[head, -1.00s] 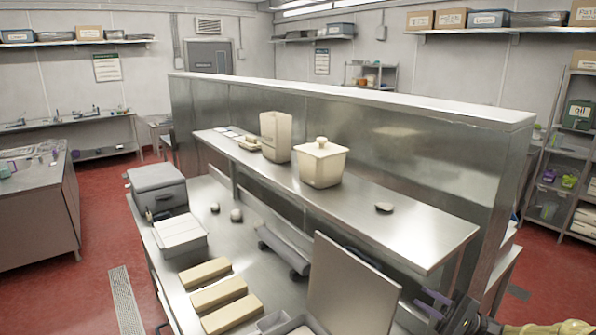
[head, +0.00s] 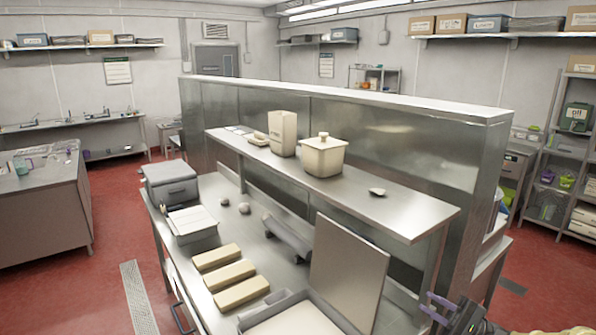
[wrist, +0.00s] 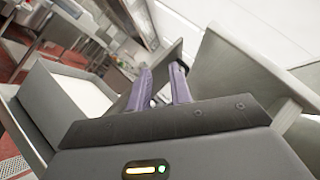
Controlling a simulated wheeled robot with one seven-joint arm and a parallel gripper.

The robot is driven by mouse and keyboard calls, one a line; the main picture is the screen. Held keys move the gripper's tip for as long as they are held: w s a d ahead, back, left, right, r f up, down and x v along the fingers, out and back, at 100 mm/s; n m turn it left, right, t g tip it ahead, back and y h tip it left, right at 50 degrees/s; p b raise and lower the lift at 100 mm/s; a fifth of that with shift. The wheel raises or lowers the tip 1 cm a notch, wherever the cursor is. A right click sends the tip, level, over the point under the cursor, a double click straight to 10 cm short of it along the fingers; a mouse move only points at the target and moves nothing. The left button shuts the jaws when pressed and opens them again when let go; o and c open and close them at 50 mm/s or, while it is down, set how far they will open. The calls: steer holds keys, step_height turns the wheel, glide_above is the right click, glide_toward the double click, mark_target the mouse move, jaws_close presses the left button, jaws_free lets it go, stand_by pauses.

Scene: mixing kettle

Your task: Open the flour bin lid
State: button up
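A grey bin (head: 262,323) with pale contents stands at the near end of the steel counter, cut off by the bottom edge of the head view. Its flat lid (head: 362,262) stands up steeply on the right side, so the bin is open. I see no label on it. In the wrist view, a grey-walled box with a white inside (wrist: 72,92), apparently this bin, is at left. A large pale panel (wrist: 243,75) is at right. My gripper (head: 436,307) is right of the lid. Its purple fingers (wrist: 160,88) are apart in the wrist view, with nothing clearly held.
Several tan blocks (head: 230,273), a white-topped box (head: 190,222) and a grey lidded box (head: 170,184) lie along the counter. A raised shelf (head: 350,205) holds a cream lidded jar (head: 323,157) above the counter. Red floor (head: 95,280) is open at left.

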steer(key=s+a+f+n+g+h, duration=0.2)
steer(key=s+a+f+g+h, duration=0.25)
steer(key=a, duration=0.45)
steer(key=s+a+f+n+g+h, duration=0.1)
steer(key=s+a+f+g+h, duration=0.25)
steer(key=a+g+h, duration=0.35)
steer(key=s+r+n+t+h, duration=0.3)
steer(key=s+n+t+h, duration=0.3)
steer(key=s+h, duration=0.4)
steer(key=shift+s+r+n+t+h, duration=0.3)
steer(key=shift+t+h, duration=0.15)
steer(key=shift+t, duration=0.2)
steer(key=shift+w, duration=0.1)
steer(key=shift+d, duration=0.1)
